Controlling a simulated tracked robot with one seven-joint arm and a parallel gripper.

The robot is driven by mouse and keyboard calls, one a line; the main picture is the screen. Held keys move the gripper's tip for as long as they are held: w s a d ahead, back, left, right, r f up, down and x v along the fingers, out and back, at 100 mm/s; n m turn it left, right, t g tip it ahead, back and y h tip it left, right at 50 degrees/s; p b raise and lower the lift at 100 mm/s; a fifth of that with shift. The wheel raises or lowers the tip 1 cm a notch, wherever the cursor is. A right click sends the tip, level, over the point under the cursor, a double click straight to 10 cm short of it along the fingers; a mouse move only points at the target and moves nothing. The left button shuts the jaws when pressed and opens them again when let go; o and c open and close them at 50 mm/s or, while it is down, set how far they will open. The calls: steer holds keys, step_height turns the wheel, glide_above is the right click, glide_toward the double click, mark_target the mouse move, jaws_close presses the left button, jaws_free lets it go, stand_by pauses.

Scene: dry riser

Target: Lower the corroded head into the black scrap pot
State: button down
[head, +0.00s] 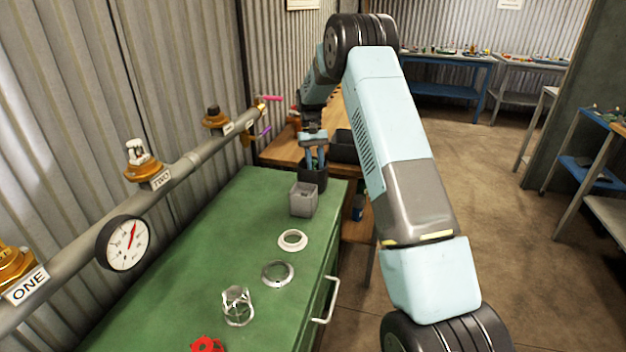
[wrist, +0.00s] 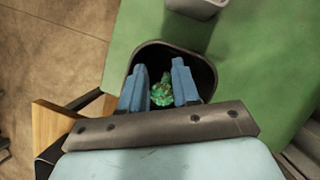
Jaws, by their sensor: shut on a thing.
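My gripper (head: 313,158) is over the black scrap pot (head: 312,178) at the far end of the green bench. In the wrist view the blue fingers (wrist: 160,90) are shut on the corroded head (wrist: 163,93), a green, crusted piece. The head shows inside the outline of the black pot's mouth (wrist: 150,46). I cannot tell how deep it sits relative to the rim. In the head view the fingers hide the head.
A grey pot (head: 303,199) stands close beside the black one. A white ring (head: 292,241), a metal ring (head: 278,273), a glass-like cage (head: 237,306) and a red part (head: 207,344) lie on the green bench (head: 190,270). A pipe with a gauge (head: 124,243) runs along the left.

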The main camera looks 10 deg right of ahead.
steer(key=shift+f, duration=2.4)
stand_by(1.5)
steer(key=c, duration=0.8)
jaws_free()
steer(key=shift+o, duration=0.2)
steer(key=shift+r, duration=0.1)
steer(key=v, duration=1.3)
steer(key=s+r+t, duration=0.2)
steer(key=s+r, duration=0.7)
steer(key=r, duration=0.5)
steer(key=s+r+t, duration=0.3)
steer(key=s+r, duration=0.2)
steer(key=s, duration=0.8)
steer(key=s+r+t, duration=0.2)
steer(key=s+r, duration=0.3)
steer(key=s, duration=0.9)
steer(key=s+f+t, duration=0.1)
steer(key=s+f, duration=0.1)
steer(key=s, duration=0.5)
steer(key=s+f+t, duration=0.2)
steer(key=s+f, duration=0.1)
steer(key=s, duration=0.5)
steer(key=shift+s, duration=0.2)
